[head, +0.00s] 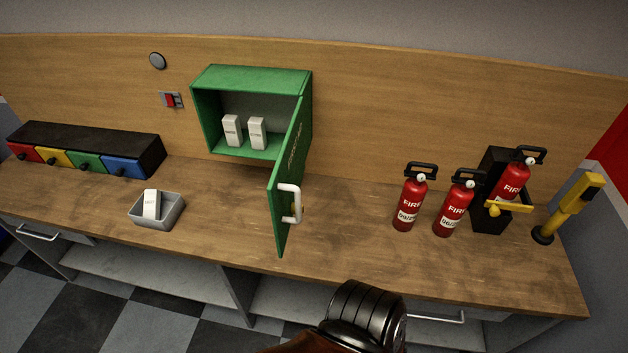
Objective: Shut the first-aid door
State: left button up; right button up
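The first-aid cabinet (208,84) is a green box on the wooden back panel, left of centre. Its green door (286,190) is hinged on the right side and stands wide open, sticking out toward me over the counter. A white handle (291,203) is on the door near its free edge. Two white boxes, one on the left (232,131) and one on the right (257,133), stand inside the cabinet. Neither gripper's fingers show. A dark ribbed part at the bottom centre appears to be part of my arm, apart from the door in the picture.
A grey tray (172,217) holding a white box (152,204) sits on the counter (225,225) left of the door. Red extinguishers (409,204) and a yellow post (571,207) stand at right. Coloured drawers (86,162) are at far left. Counter beside the door is clear.

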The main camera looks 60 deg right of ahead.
aim_at(284, 187)
jog(key=z, duration=1.75)
